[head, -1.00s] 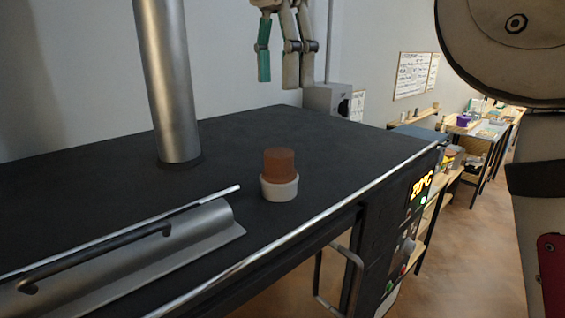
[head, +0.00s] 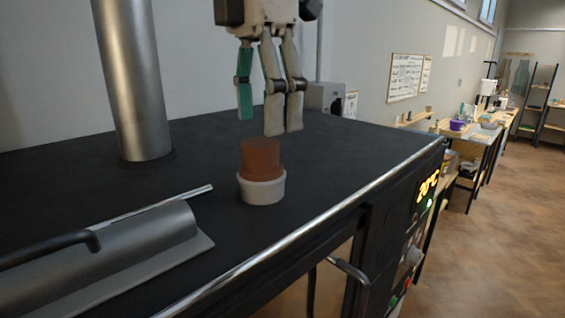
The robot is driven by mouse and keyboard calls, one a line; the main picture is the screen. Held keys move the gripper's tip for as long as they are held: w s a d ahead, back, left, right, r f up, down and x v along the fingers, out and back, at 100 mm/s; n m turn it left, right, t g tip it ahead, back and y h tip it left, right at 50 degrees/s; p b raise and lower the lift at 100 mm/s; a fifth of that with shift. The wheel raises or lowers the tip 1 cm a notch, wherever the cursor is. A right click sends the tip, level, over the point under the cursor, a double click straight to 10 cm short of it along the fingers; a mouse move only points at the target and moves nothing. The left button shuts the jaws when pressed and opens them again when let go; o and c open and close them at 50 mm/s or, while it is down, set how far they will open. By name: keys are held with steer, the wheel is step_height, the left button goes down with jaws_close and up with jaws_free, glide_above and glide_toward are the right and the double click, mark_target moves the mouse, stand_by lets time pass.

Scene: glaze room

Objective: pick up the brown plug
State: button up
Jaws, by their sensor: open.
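The brown plug (head: 261,159) stands upright in a pale round collar (head: 262,189) on the dark top of the kiln. My gripper (head: 265,127) hangs above and slightly behind the plug, with its fingers pointing down. One finger has a green face and the others are pale grey. The gripper is open and empty, and its fingertips are apart from the plug in the picture. The exact depth between fingers and plug is hard to tell.
A metal pipe (head: 133,90) rises from the kiln top (head: 330,150) at left. A curved metal cover with a dark handle (head: 50,248) lies front left. A bright rail (head: 300,232) runs along the front edge. The top right of the plug is clear.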

mark_target(260, 142)
steer(key=shift+a+f+p, duration=0.2)
steer(key=shift+f+p, duration=0.4)
steer(key=shift+f, duration=2.05)
steer(key=c, duration=1.3)
